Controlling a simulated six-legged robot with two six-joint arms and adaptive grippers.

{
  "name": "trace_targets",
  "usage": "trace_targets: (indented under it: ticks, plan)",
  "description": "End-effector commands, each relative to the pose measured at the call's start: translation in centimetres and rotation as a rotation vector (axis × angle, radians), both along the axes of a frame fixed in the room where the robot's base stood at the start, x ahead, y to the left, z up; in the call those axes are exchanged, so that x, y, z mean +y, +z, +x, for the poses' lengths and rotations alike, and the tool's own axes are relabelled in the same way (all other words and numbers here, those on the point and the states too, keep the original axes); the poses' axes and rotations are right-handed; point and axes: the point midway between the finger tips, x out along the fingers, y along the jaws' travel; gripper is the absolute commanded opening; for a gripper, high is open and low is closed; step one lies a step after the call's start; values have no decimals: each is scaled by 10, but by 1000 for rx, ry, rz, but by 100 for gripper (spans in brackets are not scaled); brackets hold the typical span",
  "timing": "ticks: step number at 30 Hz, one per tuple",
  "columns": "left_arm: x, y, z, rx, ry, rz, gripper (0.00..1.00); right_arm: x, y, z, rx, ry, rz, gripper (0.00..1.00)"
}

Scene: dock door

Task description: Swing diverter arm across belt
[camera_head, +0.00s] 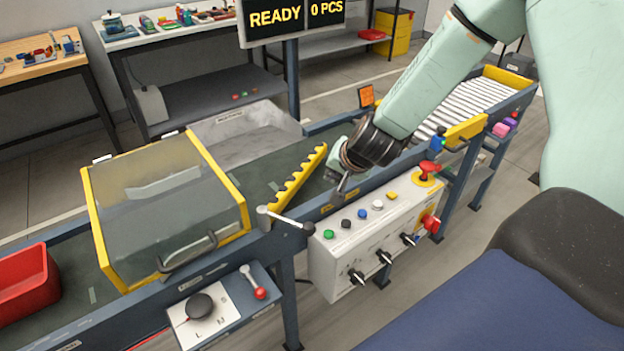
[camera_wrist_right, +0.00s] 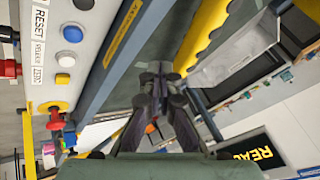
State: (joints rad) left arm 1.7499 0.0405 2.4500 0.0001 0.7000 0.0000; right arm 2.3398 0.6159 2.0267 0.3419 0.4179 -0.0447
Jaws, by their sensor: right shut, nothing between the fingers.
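The diverter arm (camera_head: 297,178) is a yellow bar with a toothed edge, lying diagonally over the dark green belt (camera_head: 245,160). In the right wrist view, the closed fingers (camera_wrist_right: 160,75) point towards the belt, and the yellow toothed bar (camera_wrist_right: 207,32) is at the upper right. My left gripper is not in view.
A control box (camera_head: 375,235) with buttons, knobs and a red stop button sits in front of the belt. A clear yellow-framed guard (camera_head: 165,205) covers the belt to the left. A red bin (camera_head: 25,285) is farther left. The READY sign (camera_head: 290,18) stands behind.

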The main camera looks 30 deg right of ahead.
Motion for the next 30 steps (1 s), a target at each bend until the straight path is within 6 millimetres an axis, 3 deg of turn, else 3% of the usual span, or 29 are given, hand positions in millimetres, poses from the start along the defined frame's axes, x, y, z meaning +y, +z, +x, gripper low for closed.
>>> trace_targets:
  ticks: [9, 18, 30]
  plan:
    - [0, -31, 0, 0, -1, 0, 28, -4, -42, 31, 1, 4, -2, 0]
    - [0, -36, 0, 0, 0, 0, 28, 12, -36, 60, 0, 4, -2, 0]
    - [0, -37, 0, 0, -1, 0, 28, 15, -35, 64, 0, 2, 1, 0]
